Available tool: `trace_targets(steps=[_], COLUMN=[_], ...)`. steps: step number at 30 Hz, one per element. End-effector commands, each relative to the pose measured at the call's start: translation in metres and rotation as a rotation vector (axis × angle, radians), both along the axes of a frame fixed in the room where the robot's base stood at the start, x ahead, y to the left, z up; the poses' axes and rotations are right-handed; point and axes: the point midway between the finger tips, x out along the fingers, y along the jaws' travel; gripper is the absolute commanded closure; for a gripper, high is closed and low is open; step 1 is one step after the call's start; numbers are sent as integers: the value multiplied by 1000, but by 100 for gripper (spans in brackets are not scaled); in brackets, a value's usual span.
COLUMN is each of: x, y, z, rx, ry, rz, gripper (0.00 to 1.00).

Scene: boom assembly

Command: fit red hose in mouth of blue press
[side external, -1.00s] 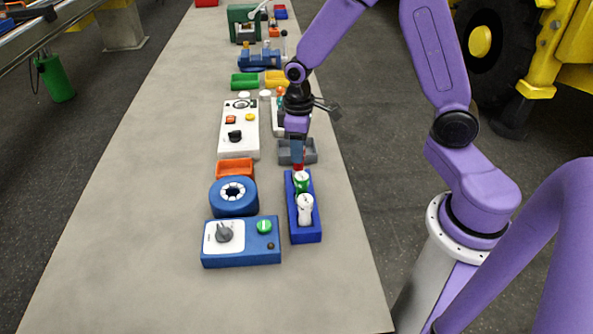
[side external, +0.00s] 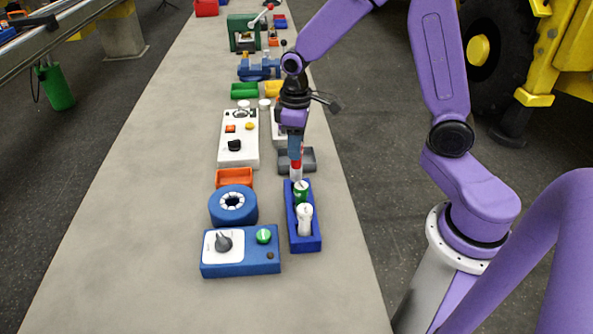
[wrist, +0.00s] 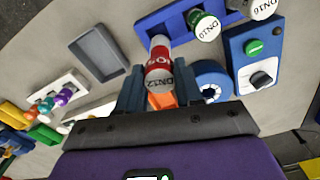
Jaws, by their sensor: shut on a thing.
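My gripper (side external: 295,152) is shut on the red hose (side external: 296,166), which has a white lower end and hangs upright. In the wrist view the hose (wrist: 158,62) stands between the fingers (wrist: 160,92), its band reading DN12. Its lower end is at the far end of the blue rack (side external: 303,240); I cannot tell if it is fully clear of the slot. The blue press (side external: 216,210) is a round blue body with a mouth ringed by pale jaws, left of the rack. It also shows in the wrist view (wrist: 228,79), right of the hose, partly hidden by a finger.
The rack holds a green hose (side external: 301,190) and a white hose (side external: 305,222). A blue control box (side external: 262,264) stands in front of the press, an orange tray (side external: 234,178) behind it. A grey tray (side external: 309,160) lies behind the rack. Bench left of the press is clear.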

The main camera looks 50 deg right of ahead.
Motion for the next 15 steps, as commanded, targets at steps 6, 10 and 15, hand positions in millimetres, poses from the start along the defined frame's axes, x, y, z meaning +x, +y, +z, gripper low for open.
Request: trace_targets(steps=[6, 10, 15], x=[33, 54, 71], y=[45, 83, 124], z=[15, 27, 42], rx=[1, 1, 1], ry=[-6, -6, -5], rz=[8, 7, 6], gripper=[94, 94, 94])
